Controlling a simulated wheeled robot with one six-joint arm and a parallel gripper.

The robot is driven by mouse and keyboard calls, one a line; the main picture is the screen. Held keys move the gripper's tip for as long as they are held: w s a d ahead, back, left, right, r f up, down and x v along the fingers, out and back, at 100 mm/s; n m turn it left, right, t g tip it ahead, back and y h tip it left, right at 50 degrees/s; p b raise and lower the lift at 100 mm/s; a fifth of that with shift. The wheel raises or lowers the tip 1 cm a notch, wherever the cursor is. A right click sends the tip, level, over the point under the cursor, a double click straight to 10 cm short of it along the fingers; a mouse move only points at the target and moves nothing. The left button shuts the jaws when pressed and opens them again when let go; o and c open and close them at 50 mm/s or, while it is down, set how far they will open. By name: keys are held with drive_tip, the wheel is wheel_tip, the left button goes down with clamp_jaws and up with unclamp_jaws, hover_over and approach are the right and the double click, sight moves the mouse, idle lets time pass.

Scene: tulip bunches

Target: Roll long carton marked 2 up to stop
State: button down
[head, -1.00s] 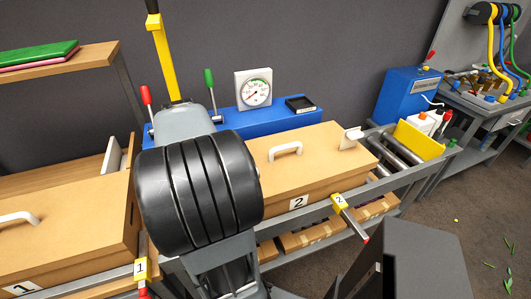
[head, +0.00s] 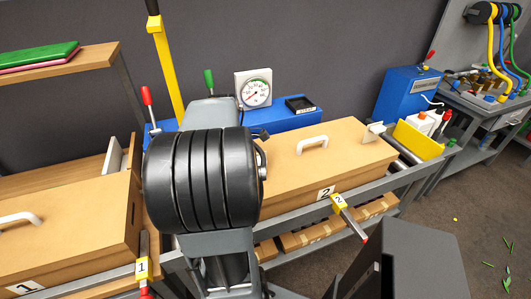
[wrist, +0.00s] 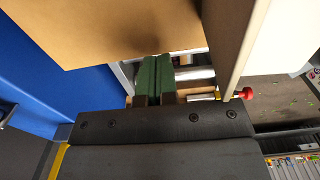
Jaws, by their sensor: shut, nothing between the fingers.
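The long carton marked 2 (head: 325,165) lies on the roller rack in the head view, with a white handle on top and a white bracket at its far right end. A yellow block (head: 418,140) stands at the right end of the rollers; a short strip of rollers (head: 403,152) shows between it and the carton. In the head view my arm hides the carton's left end and my gripper. In the wrist view my gripper's green fingertips (wrist: 154,78) are together and empty, close to a tan carton surface (wrist: 110,30). Whether they touch it is unclear.
The carton marked 1 (head: 70,235) lies to the left of my arm. Levers tagged 1 (head: 142,268) and 2 (head: 338,199) stand along the front rail. A blue unit with a gauge (head: 254,90) is behind. White bottles (head: 427,122) stand by the yellow block.

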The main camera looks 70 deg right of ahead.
drive_tip(key=shift+s+d+p, duration=0.4)
drive_tip(key=shift+s+d, duration=1.35)
drive_tip(key=shift+s, duration=0.15)
drive_tip(key=shift+s+d+p, duration=0.4)
drive_tip(key=shift+s+d, duration=1.3)
drive_tip(key=shift+s, duration=0.2)
drive_tip(key=shift+w+a, duration=0.75)
drive_tip(key=shift+w, duration=0.15)
drive_tip(key=shift+s+d+r, duration=0.1)
drive_tip(key=shift+s+r, duration=0.05)
drive_tip(key=shift+r, duration=0.3)
wheel_tip(320, 180, up, 7)
drive_tip(key=p, duration=0.6)
